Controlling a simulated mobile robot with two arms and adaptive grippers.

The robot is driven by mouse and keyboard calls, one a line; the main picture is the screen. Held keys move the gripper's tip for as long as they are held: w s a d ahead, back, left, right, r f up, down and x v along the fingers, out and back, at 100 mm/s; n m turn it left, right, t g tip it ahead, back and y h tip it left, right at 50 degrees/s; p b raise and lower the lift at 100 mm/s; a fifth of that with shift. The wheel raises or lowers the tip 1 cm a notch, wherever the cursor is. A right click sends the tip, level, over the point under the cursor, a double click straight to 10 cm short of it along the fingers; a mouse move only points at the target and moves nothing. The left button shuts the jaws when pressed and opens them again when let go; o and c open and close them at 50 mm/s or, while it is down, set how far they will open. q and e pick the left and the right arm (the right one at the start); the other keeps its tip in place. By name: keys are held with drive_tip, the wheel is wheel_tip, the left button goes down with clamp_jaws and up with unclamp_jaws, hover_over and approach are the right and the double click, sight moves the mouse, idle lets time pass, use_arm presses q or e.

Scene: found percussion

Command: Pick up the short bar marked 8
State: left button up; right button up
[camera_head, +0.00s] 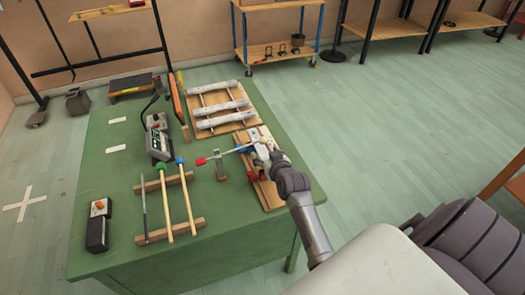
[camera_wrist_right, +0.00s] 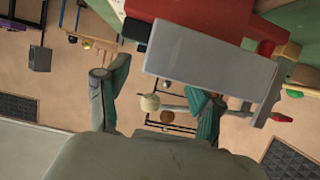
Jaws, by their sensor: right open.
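My right gripper (camera_head: 262,153) is over the small wooden frame (camera_head: 270,194) at the right edge of the green table. In the right wrist view its two fingers (camera_wrist_right: 160,82) are apart. A plain grey metal bar (camera_wrist_right: 205,65) shows close up there, just past the fingers and overlapping the right-hand one in the picture. No number is readable on it, so I cannot tell whether it is the bar marked 8. In the head view my gripper hides much of the frame and what lies on it. My left gripper is out of view.
A red-headed mallet (camera_head: 200,161) reaches toward my right gripper, near a small metal stand (camera_head: 220,166). Long pale bars (camera_head: 222,117) lie behind on a board. A grey device (camera_head: 158,143) stands left.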

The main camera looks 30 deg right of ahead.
drive_tip(key=shift+x, duration=0.75)
drive_tip(key=c, duration=1.2)
clamp_jaws()
drive_tip(key=shift+r, duration=0.2)
